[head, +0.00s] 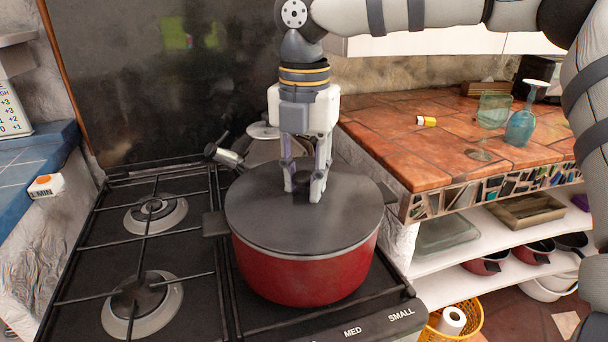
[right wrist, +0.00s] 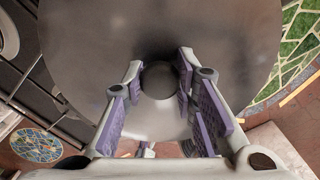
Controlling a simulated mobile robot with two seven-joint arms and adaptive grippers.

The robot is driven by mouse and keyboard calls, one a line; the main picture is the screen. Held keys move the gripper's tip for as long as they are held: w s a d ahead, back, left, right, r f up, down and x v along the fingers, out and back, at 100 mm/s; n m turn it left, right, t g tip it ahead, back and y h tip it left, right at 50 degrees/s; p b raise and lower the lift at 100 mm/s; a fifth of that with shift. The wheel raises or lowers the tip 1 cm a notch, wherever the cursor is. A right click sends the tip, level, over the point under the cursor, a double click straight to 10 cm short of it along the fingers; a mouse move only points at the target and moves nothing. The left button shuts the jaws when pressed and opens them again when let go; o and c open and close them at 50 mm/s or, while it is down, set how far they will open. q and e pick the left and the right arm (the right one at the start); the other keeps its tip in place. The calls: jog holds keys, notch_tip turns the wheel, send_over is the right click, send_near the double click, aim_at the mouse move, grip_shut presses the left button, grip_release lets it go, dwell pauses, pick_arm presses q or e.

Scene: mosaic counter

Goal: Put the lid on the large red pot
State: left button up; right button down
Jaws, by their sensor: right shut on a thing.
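The large red pot (head: 305,275) stands on the right side of the stove. The dark grey lid (head: 255,215) lies over the pot's top and covers its opening; it looks level and about centred. In the right wrist view the round knob (right wrist: 158,80) sits between the purple-padded fingers, with the lid (right wrist: 90,60) filling the view behind. My left gripper is in neither view.
A kettle (head: 262,150) stands behind the pot. Free burners (head: 142,300) lie to the left. Shelves below hold more pots.

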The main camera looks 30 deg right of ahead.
jog(key=shift+f, duration=0.1)
dwell(0.3)
jog(key=c, duration=0.7)
grip_release()
jog(key=shift+c, duration=0.2)
jog(key=shift+r, duration=3.5)
